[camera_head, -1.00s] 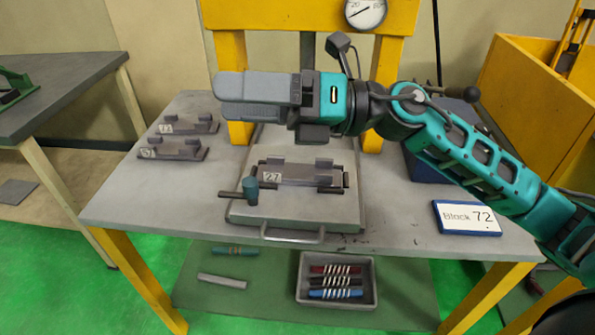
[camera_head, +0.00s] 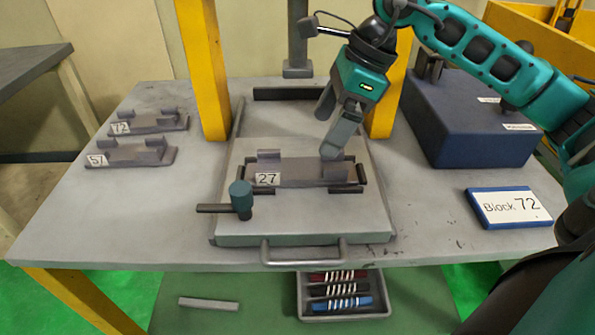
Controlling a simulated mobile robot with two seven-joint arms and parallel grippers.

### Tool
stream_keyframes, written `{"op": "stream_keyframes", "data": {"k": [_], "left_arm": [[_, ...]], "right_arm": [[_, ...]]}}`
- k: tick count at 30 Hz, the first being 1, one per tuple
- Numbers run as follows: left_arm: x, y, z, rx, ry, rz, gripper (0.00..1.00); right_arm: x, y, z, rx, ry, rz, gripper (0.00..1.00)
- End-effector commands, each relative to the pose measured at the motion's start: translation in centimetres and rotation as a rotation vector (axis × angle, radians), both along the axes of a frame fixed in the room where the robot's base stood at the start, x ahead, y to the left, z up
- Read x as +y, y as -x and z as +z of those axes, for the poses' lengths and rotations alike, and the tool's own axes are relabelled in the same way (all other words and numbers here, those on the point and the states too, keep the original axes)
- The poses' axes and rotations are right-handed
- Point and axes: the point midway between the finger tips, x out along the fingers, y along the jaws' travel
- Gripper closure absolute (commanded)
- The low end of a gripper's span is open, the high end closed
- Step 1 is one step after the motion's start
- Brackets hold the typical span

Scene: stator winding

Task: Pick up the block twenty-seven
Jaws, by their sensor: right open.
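The block labelled 27 (camera_head: 308,176) is a grey piece with raised ends, lying in a fixture on a light grey plate (camera_head: 300,218) on the table. A teal-knobbed clamp handle (camera_head: 240,194) stands at its left front. My right gripper (camera_head: 328,133) is open and points down at the block's right end. One finger shows in front at the right raised end and the other is behind to the left. I cannot tell whether the finger touches the block. My left gripper is not in view.
Blocks labelled 72 (camera_head: 150,123) and 57 (camera_head: 130,154) lie at the table's left. A dark blue box (camera_head: 470,125) and a "Block 72" sign (camera_head: 509,208) are at the right. Yellow posts (camera_head: 203,70) rise behind the plate. A tray (camera_head: 345,313) sits below the table.

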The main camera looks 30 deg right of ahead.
Motion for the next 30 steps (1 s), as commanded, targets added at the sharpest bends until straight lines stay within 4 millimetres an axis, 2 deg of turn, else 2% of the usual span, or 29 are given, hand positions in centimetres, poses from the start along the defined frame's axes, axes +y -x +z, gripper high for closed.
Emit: {"op": "stream_keyframes", "data": {"k": [1,3,11,20,30], "left_arm": [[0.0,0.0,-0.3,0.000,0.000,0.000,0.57],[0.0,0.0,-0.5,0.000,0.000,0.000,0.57],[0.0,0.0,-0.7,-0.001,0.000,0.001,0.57],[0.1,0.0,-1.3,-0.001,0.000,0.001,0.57],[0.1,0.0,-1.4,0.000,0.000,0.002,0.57]], "right_arm": [[0.4,-0.2,-1.2,0.004,-0.002,0.003,0.06],[0.8,-0.4,-2.2,0.002,-0.003,0.002,0.06],[1.5,-1.0,-4.2,0.001,-0.003,0.001,0.06],[2.9,-2.1,-8.0,0.002,-0.004,0.002,0.06],[3.1,-2.3,-8.6,0.000,-0.002,0.000,0.07]]}}
